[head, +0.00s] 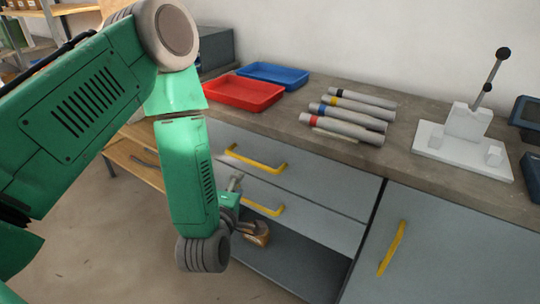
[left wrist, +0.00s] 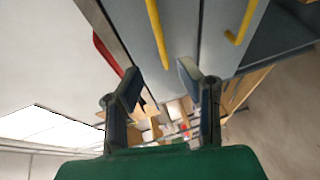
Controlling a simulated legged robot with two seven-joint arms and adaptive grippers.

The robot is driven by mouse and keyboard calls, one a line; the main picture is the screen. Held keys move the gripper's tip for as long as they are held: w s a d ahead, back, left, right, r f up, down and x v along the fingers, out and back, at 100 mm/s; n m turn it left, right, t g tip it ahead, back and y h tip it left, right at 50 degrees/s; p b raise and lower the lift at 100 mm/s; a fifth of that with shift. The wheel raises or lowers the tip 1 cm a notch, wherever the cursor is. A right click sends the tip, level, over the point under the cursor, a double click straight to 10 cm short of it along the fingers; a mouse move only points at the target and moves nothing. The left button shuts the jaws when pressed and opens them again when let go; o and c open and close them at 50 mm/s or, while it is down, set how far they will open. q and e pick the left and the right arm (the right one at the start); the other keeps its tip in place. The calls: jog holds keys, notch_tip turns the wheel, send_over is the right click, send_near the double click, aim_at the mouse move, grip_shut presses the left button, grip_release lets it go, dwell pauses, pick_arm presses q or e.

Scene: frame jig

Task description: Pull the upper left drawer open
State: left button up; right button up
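The upper left drawer (head: 310,192) has a grey front under the worktop and looks shut. Its yellow bar handle (head: 256,162) shows in the head view, to the right of my left wrist. My left gripper (left wrist: 158,76) is open and empty. In the left wrist view the upper handle (left wrist: 155,30) runs down toward the gap between the two fingertips; I cannot tell how far beyond them it lies. In the head view the forearm and wrist hide much of the gripper. My right gripper is in neither view.
A lower drawer with a yellow handle (head: 263,208) sits below, over a dark open shelf. A cabinet door with a yellow handle (head: 391,248) is at right. On the worktop (head: 400,165) are a red tray (head: 245,92), a blue tray (head: 275,74), several grey tubes and a white lever press (head: 466,125).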

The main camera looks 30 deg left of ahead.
aim_at(250, 163)
pick_arm(q)
jog(key=x, duration=1.2)
jog(key=shift+w+a+f+b, duration=0.25)
jog(key=shift+w+b, duration=0.05)
jog(key=shift+b, duration=0.1)
jog(key=shift+w+d, duration=0.1)
jog(key=shift+w, duration=0.1)
jog(key=shift+d+r, duration=0.2)
jog(key=shift+d, duration=0.3)
jog(key=shift+a, duration=0.1)
grip_shut()
jog(key=shift+a, duration=0.3)
